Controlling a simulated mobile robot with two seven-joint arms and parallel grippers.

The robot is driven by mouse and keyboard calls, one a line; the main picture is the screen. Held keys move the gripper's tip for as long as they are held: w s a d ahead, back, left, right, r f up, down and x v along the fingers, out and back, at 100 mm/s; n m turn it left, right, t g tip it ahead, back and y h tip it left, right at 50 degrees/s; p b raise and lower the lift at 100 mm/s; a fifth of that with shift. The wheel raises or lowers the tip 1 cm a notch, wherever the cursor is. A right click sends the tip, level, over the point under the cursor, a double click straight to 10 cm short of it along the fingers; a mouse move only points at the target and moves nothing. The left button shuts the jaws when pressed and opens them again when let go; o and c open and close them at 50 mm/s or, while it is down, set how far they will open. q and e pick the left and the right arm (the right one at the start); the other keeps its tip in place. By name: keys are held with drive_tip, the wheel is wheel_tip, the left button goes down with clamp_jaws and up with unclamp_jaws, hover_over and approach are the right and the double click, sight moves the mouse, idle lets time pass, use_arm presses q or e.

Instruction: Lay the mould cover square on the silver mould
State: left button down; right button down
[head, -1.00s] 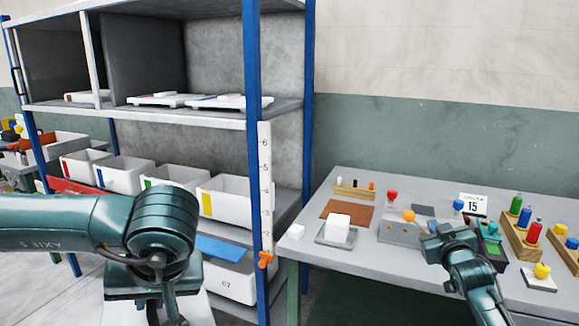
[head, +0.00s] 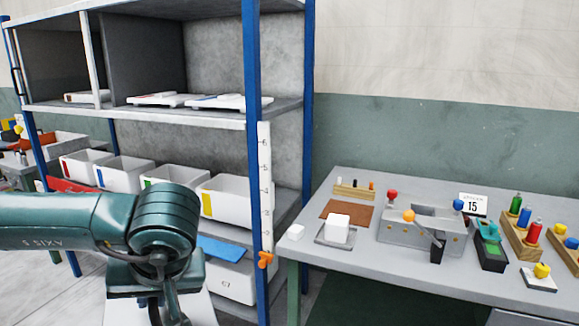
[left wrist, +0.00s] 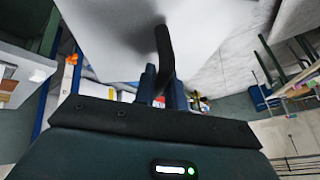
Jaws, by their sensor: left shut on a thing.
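My left gripper (left wrist: 163,85) is shut on a dark upright handle (left wrist: 164,45) in the left wrist view. The handle meets a broad pale plate (left wrist: 110,35), which looks like the mould cover. In the head view my left gripper (head: 165,310) is at the bottom edge, mostly hidden by my wrist, with a white surface (head: 202,309) beside it that seems to be the same plate. I cannot pick out the silver mould for certain in either view. My right gripper is not in view.
A blue-posted shelf (head: 254,150) with white bins (head: 225,203) stands behind my left arm. The grey table (head: 350,185) at right holds a metal box (head: 395,233) with coloured knobs, a white block (head: 338,228) on a tray and bottle racks (head: 517,240).

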use_arm(q)
drive_tip(key=shift+f, duration=0.3)
wheel_tip(320, 180, down, 12)
drive_tip(key=s+m+t+h, duration=0.1)
drive_tip(key=s+m, duration=0.1)
drive_tip(key=m, duration=0.1)
drive_tip(key=shift+s, duration=0.15)
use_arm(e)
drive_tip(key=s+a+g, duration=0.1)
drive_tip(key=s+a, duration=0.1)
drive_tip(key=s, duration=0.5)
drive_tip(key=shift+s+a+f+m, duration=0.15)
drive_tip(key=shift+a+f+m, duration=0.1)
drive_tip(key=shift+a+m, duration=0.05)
use_arm(q)
drive_tip(key=shift+a+r, duration=0.1)
